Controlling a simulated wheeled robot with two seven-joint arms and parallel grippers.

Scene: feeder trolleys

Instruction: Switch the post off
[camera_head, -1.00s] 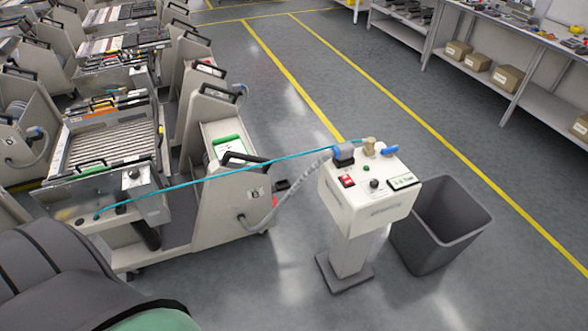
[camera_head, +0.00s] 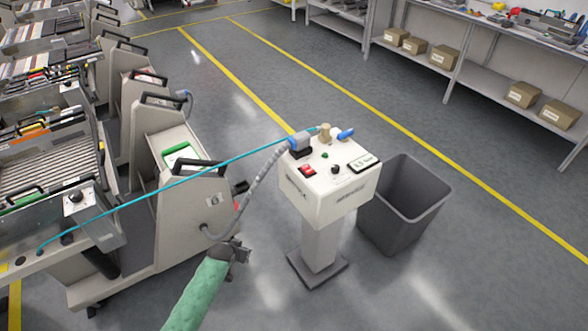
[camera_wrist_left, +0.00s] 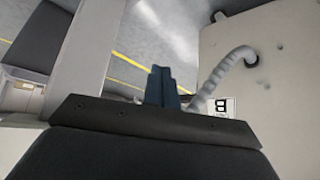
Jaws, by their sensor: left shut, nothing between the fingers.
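The post is a pale box (camera_head: 330,205) on a grey column with a dark foot plate. Its top carries a red rocker switch (camera_head: 307,170), a small green button or lamp (camera_head: 324,155), a black knob (camera_head: 335,169) and a display (camera_head: 364,162) showing characters too small to read surely. My left gripper (camera_head: 242,252) is shut and empty, low to the left of the post and below its box, apart from the switch. In the left wrist view its closed fingers (camera_wrist_left: 162,86) point up, with a pale column (camera_wrist_left: 90,55) at left. The switch is not seen there.
A trolley (camera_head: 185,215) stands left of the post; its side also shows in the left wrist view (camera_wrist_left: 280,90). A grey hose (camera_head: 255,180) and a taut cyan line (camera_head: 225,163) run from the post to the trolley. A grey bin (camera_head: 420,215) stands right of the post.

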